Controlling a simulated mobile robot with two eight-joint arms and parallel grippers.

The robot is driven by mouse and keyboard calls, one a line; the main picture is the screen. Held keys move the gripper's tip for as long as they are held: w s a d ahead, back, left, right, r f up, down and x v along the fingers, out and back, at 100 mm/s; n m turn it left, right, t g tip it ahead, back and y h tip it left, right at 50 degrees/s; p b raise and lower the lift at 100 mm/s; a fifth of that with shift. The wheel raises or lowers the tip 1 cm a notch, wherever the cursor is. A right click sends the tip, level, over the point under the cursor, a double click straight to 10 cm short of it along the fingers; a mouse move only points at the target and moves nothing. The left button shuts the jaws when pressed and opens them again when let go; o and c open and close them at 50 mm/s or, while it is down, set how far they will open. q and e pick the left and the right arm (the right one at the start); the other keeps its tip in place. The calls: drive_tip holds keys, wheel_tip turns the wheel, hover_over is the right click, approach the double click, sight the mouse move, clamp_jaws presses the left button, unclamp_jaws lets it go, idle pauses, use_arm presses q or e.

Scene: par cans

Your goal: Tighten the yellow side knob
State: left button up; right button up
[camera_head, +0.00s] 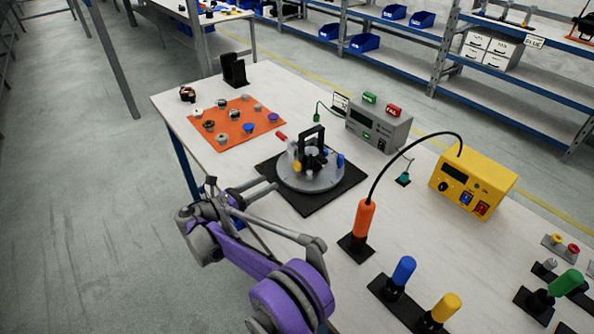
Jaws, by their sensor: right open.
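The round grey fixture (311,178) stands on a black square base plate on the white table. A black upright frame rises from its middle. The small yellow side knob (297,166) is on the fixture's near-left side. A blue knob (340,160) is on its right side and a red one (281,137) at its far left. My right gripper (265,187) is open, its grey fingers pointing at the fixture from the left, near the plate's left edge. It appears empty and apart from the yellow knob. How far the knob is screwed in cannot be seen. My left gripper is not in view.
An orange mat (228,138) with several small parts lies at the far left. A grey tester (378,131) and a yellow box (486,178) stand behind. An orange-handled tool (363,218) stands right of the fixture. Blue (404,270) and yellow (446,307) handles stand nearer.

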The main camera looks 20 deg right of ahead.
sight(295, 168)
drive_tip(key=shift+w+a+f, duration=0.1)
drive_tip(key=shift+f, duration=0.05)
drive_tip(key=shift+w+d, duration=0.15)
drive_tip(key=shift+d, duration=0.1)
drive_tip(key=x, duration=1)
clamp_jaws()
